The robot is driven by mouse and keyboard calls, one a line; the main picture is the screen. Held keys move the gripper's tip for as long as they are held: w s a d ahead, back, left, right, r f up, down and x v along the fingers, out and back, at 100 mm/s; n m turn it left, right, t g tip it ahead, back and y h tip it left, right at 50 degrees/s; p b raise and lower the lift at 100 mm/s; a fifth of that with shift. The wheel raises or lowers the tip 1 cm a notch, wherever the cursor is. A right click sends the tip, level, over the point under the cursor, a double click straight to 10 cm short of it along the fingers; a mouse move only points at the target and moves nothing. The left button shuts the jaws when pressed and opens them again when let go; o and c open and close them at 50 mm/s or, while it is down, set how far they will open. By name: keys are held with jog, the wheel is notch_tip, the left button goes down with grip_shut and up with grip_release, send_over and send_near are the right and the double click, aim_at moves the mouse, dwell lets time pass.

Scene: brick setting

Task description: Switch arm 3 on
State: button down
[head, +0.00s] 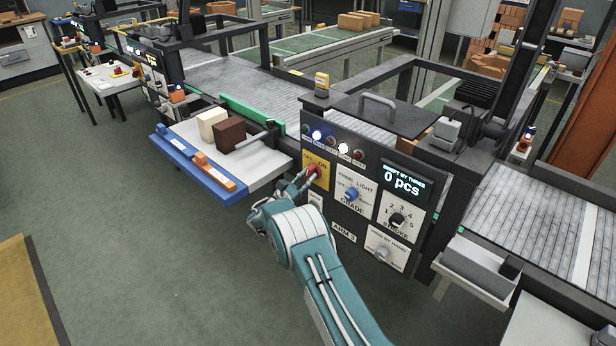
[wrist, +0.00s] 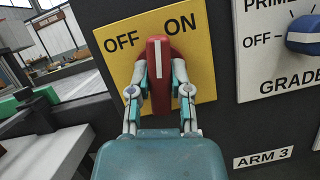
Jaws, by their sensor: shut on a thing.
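The red rotary switch (wrist: 158,62) sits on a yellow OFF/ON plate (wrist: 204,72) above the ARM 3 label (wrist: 263,157). Its white line stands nearly upright in the wrist view, between the words OFF and ON. My gripper (wrist: 160,86) is shut on the switch handle, with one finger on each side. In the head view the switch (head: 313,169) is at the left of the dark control panel (head: 345,165), partly hidden by my gripper (head: 304,181). The panel's display (head: 402,180) reads 0 pcs.
A blue knob (head: 351,194) is right of the switch, a black knob (head: 397,220) further right. A white shelf (head: 265,170) with a cream block (head: 211,123) and a brown block (head: 229,134) juts out left of the panel. The floor in front is clear.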

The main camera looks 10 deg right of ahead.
jog(key=m+g, duration=0.2)
jog(key=m, duration=0.2)
jog(key=m+g, duration=0.2)
jog(key=m, duration=0.2)
jog(key=shift+a+f+m+h, duration=0.1)
jog(key=shift+a+m+h, duration=0.05)
jog(key=shift+m+h, duration=0.25)
jog(key=c, duration=0.6)
grip_release()
jog(key=shift+s+a, duration=0.1)
jog(key=shift+a, duration=0.05)
jog(key=shift+o, duration=0.2)
jog(key=v, duration=1.2)
